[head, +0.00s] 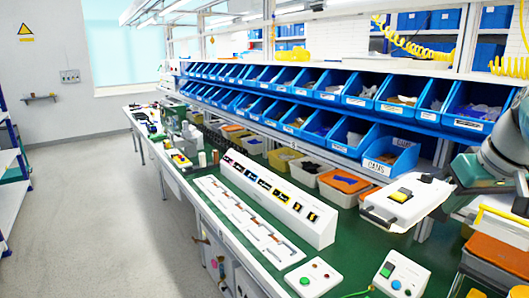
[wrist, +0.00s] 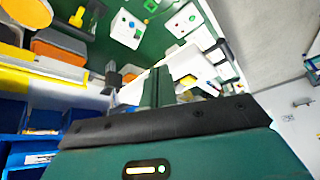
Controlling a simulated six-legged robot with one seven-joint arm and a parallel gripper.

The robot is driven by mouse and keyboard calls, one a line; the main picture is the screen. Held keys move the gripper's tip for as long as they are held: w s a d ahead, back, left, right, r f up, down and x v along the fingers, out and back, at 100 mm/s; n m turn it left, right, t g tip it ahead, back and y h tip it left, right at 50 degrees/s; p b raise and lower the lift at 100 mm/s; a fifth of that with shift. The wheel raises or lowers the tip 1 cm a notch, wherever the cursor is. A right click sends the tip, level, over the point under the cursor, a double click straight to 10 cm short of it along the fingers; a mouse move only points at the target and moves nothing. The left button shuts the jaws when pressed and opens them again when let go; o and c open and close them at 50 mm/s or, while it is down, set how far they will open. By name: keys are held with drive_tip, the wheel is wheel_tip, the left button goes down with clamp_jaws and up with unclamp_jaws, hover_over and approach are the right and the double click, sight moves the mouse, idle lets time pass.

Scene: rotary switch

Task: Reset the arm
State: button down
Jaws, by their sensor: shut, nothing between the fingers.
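In the wrist view my gripper (wrist: 157,74) is shut and empty, its dark green fingers together above the bench. In the head view part of my arm shows at the right edge, its dark green end raised near the blue bins; the fingertips are not clear there. A white control box with blue, green and dark controls (head: 400,276) stands at the front right of the bench. A second white box with a red and a green button (head: 313,278) stands to its left. Both boxes also show at the top of the wrist view, apart from my gripper.
A long white panel with dark switches (head: 275,195) runs along the green bench top. Rows of blue bins (head: 370,90) stand behind it. A white case with a yellow part (head: 400,202) is near my arm. The floor (head: 90,200) at left is clear.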

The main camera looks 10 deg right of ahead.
drive_tip(key=s+a+f, duration=0.3)
drive_tip(key=a+f, duration=0.7)
drive_tip(key=a, duration=0.2)
drive_tip(key=s+a+f, duration=0.3)
drive_tip(key=a+f, duration=0.7)
drive_tip(key=a, duration=0.2)
drive_tip(key=shift+s+n, duration=0.2)
drive_tip(key=shift+n, duration=0.2)
